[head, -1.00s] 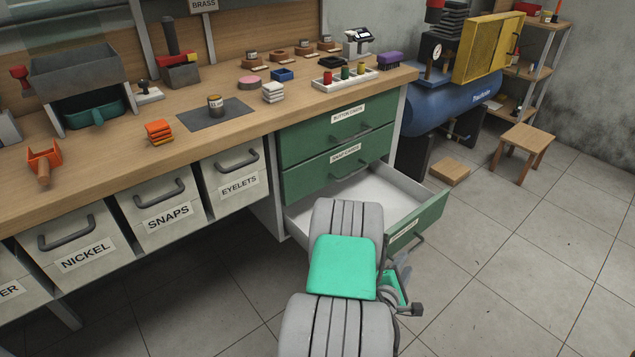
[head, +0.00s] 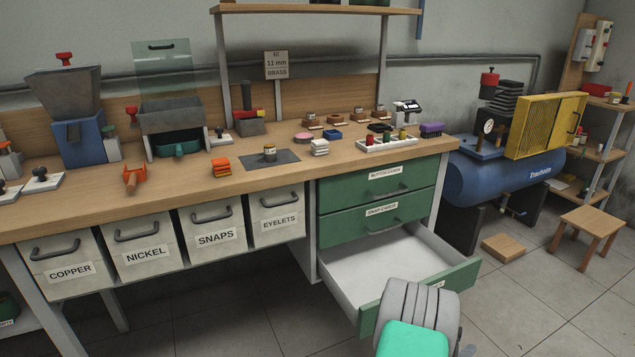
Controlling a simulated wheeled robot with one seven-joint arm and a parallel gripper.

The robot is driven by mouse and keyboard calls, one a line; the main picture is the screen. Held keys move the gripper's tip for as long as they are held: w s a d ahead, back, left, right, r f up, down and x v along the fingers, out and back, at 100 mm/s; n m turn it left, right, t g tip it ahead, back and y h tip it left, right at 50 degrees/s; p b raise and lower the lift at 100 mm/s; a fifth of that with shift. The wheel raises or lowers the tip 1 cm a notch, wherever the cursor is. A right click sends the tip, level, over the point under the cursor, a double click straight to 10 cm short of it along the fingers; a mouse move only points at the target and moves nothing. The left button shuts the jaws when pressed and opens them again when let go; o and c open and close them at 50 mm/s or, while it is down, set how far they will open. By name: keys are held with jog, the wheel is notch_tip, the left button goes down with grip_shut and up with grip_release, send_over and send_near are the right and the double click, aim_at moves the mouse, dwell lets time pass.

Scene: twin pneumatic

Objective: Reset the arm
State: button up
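My arm shows at the bottom right of the head view as grey ribbed links with a green cover. It stands in front of the open bottom drawer (head: 385,267) and hides part of its front. My gripper is outside the picture, so its fingers and anything in them cannot be seen. The drawer is pulled well out, and the visible part of its white inside looks empty. The button cards drawer (head: 345,194) and the snap cards drawer (head: 345,228) above it are shut.
The wooden workbench (head: 100,200) runs across the view with several labelled bins below, such as the eyelets bin (head: 277,217). A blue compressor tank (head: 500,180), a small stool (head: 592,222) and a flat box (head: 503,248) stand at right.

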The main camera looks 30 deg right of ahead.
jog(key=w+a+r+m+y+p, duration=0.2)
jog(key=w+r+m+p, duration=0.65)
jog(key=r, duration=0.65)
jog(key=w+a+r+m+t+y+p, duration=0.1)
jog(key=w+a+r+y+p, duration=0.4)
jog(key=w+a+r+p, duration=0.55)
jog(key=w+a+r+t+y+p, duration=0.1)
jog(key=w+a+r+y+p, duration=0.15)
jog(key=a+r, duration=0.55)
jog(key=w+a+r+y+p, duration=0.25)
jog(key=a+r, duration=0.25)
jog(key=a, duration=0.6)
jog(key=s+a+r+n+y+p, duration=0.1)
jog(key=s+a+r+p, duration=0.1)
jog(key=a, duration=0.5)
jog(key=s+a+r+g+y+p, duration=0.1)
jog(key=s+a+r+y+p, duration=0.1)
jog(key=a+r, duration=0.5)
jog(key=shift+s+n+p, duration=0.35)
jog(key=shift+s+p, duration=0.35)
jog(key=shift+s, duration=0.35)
